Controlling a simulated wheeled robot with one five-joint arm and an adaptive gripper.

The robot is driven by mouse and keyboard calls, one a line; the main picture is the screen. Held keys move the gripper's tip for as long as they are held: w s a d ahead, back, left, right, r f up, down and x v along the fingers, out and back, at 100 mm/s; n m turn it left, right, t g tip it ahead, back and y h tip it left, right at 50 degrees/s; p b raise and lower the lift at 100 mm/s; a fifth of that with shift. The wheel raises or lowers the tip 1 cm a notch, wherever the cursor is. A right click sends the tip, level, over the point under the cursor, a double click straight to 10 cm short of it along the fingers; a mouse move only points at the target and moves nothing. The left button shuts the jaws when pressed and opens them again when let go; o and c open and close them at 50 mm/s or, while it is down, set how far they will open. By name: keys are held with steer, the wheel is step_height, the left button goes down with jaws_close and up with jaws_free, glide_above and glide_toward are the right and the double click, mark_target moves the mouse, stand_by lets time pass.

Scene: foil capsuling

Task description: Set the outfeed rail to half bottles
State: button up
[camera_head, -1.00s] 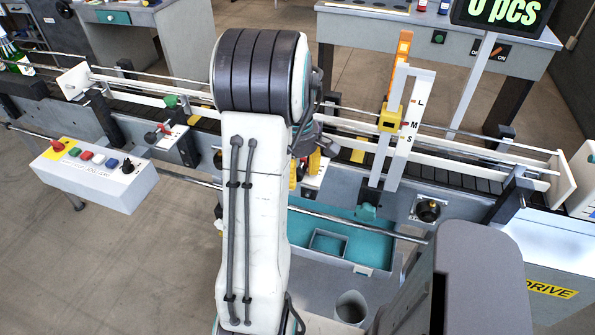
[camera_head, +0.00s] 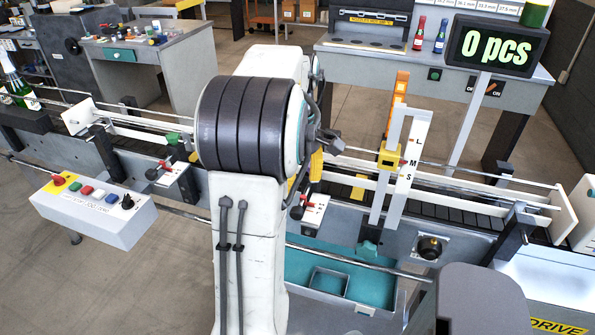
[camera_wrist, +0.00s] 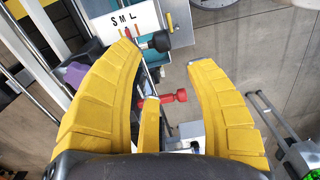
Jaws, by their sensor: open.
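My gripper (camera_wrist: 165,75) is open, with its yellow fingers spread wide in the wrist view. A red knob (camera_wrist: 176,96) shows between the fingers, apart from them as far as I can tell. Near the left fingertip is a black knob (camera_wrist: 158,42) beside a white plate marked S M L (camera_wrist: 125,20). In the head view, a white plate with a red-tipped lever (camera_head: 313,208) sits on the conveyor side just right of my arm, which hides much of my gripper. A similar lever plate (camera_head: 172,170) is left of my arm. I cannot tell the rail's setting.
An upright L M S scale (camera_head: 412,150) with a yellow block (camera_head: 389,155) stands over the conveyor. A control box (camera_head: 92,208) projects at left. A teal tray (camera_head: 300,262) lies below the conveyor. A sign reads 0 pcs (camera_head: 495,46). Green bottles (camera_head: 15,85) stand at far left.

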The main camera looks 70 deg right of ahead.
steer(key=shift+r, duration=0.9)
steer(key=shift+o, duration=0.3)
